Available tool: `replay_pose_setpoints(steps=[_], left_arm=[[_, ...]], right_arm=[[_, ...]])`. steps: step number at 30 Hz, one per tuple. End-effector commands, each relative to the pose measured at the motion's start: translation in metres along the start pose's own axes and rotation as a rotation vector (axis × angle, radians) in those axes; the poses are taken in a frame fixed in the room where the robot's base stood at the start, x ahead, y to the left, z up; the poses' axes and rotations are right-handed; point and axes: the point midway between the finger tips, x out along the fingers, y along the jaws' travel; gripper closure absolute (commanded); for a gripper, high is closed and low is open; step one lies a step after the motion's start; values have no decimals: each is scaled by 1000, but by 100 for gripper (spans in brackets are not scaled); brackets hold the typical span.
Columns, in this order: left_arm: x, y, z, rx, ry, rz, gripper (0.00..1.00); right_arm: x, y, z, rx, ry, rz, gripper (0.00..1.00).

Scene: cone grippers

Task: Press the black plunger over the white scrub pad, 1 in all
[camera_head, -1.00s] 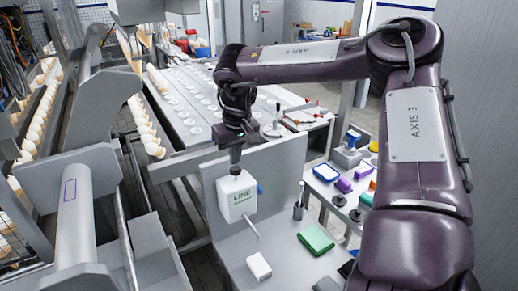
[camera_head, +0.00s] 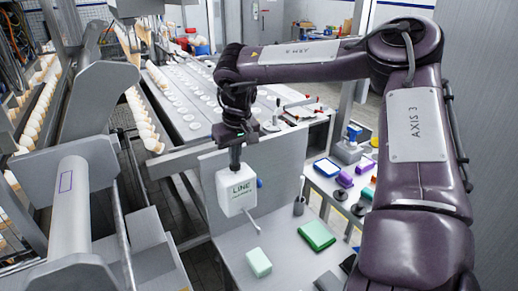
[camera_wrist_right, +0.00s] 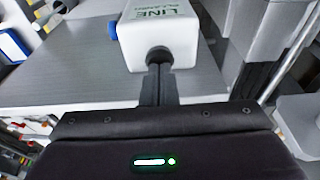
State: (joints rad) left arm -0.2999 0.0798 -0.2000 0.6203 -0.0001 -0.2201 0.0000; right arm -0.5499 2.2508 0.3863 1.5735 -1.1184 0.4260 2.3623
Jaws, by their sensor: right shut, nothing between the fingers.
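A white dispenser bottle (camera_head: 236,192) lettered LINE hangs in front of a grey upright panel. Its black plunger (camera_wrist_right: 158,56) shows at the bottle's end in the right wrist view. My right gripper (camera_wrist_right: 158,82) is shut and empty, its fingertips at the plunger; I cannot tell whether they touch it. In the head view the gripper (camera_head: 235,158) is right above the bottle and hides most of the plunger. A thin pale spout (camera_head: 252,222) points down from the bottle. The scrub pad (camera_head: 258,262) lies on the grey bench below it and looks pale green. My left gripper is out of view.
A green pad (camera_head: 317,236) and a small dark cup (camera_head: 299,206) stand on the bench to the right. A blue knob (camera_head: 260,183) is beside the bottle. A side table holds a purple block (camera_head: 345,180) and other coloured items. Bare bench lies between the two pads.

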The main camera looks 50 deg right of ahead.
Motion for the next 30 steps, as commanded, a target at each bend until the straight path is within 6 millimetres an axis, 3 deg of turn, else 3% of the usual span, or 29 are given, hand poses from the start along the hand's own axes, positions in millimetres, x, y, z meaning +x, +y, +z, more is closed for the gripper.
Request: replay_pose_setpoints(steps=[17,30], left_arm=[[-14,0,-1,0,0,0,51],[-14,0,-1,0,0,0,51]], right_arm=[[-24,0,-4,-1,-6,0,100],[-25,0,-4,-1,-4,0,100]])
